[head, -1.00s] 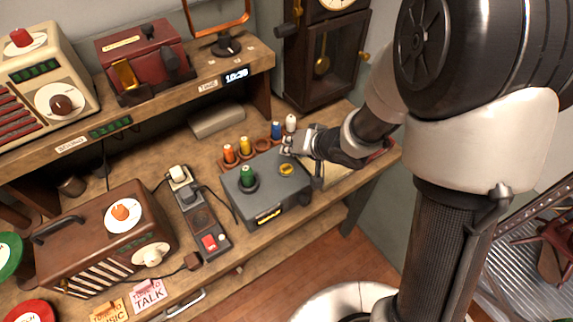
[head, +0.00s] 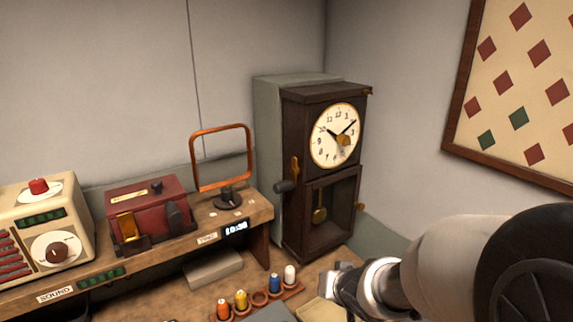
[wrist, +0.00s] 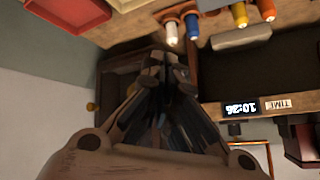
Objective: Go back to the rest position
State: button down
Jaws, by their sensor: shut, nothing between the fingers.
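My gripper (head: 335,284) is at the lower right of the head view, above the right end of the workbench (head: 185,302). It is near the row of coloured pegs and holds nothing. In the wrist view my gripper (wrist: 165,68) has its fingers together, pointing away from the camera, with the dark clock case behind them. The white peg (head: 290,274) and blue peg (head: 274,283) stand to the left of the gripper in the head view, apart from it.
A tall dark clock (head: 322,165) stands behind my gripper. The shelf (head: 262,212) at left carries a red machine (head: 150,215), a cream device (head: 40,230) and an orange frame (head: 222,128). A checked board (head: 520,90) hangs on the right wall. The air above my gripper is clear.

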jog(key=s+d+r+h, duration=0.3)
jog(key=s+d+r, duration=0.3)
jog(key=s+r+g, duration=0.1)
jog(key=s+g, duration=0.1)
jog(key=s, duration=0.8)
jog(key=s+r+n+g+y+b, duration=0.1)
jog(key=s+r, duration=0.1)
jog(key=s, duration=0.8)
jog(key=shift+a+g, duration=0.4)
jog(key=shift+a, duration=0.05)
